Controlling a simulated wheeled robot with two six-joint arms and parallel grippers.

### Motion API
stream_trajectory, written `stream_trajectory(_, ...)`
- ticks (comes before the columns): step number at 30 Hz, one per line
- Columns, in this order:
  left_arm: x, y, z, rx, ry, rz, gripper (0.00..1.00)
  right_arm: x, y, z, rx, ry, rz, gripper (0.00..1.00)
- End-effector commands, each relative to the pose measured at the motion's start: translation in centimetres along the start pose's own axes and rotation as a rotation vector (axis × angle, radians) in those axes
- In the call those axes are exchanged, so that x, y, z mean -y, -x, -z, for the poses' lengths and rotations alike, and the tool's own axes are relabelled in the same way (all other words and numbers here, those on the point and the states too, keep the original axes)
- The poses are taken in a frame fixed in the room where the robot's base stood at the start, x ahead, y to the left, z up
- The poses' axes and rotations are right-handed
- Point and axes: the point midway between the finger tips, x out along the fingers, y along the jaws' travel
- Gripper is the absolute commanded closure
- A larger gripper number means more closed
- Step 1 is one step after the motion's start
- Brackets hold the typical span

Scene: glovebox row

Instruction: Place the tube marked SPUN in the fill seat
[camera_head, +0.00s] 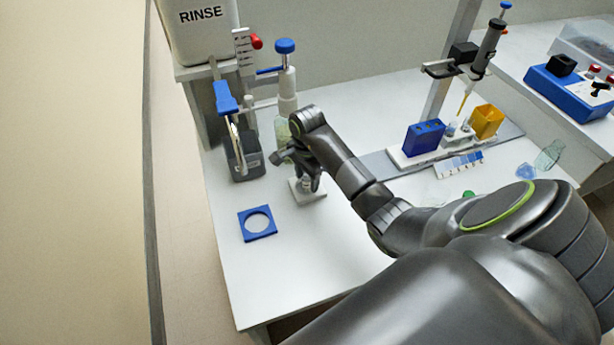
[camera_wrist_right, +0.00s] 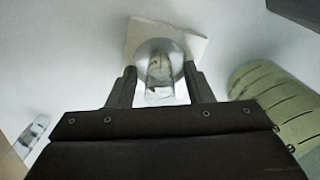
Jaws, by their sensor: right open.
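My right gripper (camera_head: 308,182) is low over a small white square base (camera_head: 312,197) on the bench. In the right wrist view its open fingers (camera_wrist_right: 160,72) stand on either side of a clear tube (camera_wrist_right: 159,78), with a gap visible on each side. The tube's lower end is over a round grey seat on the white square base (camera_wrist_right: 140,34). I cannot read any SPUN mark on the tube. The arm and gripper hide most of the tube in the head view. My left gripper is not in view.
A blue square ring (camera_head: 257,223) lies in front.

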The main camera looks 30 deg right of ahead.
Motion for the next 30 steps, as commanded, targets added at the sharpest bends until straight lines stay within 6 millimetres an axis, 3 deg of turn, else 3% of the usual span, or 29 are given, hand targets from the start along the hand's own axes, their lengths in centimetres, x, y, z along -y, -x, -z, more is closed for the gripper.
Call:
stream_trajectory(5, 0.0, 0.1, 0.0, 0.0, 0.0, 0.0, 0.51, 0.1, 1.1, 0.1, -0.002, 0.0, 0.005, 0.54)
stream_trajectory(11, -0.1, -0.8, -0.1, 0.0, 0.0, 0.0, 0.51, 0.2, 5.4, 0.1, -0.004, 0.002, 0.008, 0.54)
stream_trajectory(13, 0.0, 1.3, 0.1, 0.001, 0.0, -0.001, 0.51, 0.1, 7.7, 0.1, -0.002, 0.0, 0.003, 0.54)
stream_trajectory(18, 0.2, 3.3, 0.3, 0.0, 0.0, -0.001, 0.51, 0.0, 9.9, 0.0, 0.0, -0.001, 0.0, 0.54)
stream_trajectory(30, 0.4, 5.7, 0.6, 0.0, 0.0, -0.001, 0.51, 0.0, 12.3, 0.0, 0.0, 0.0, 0.0, 0.54)
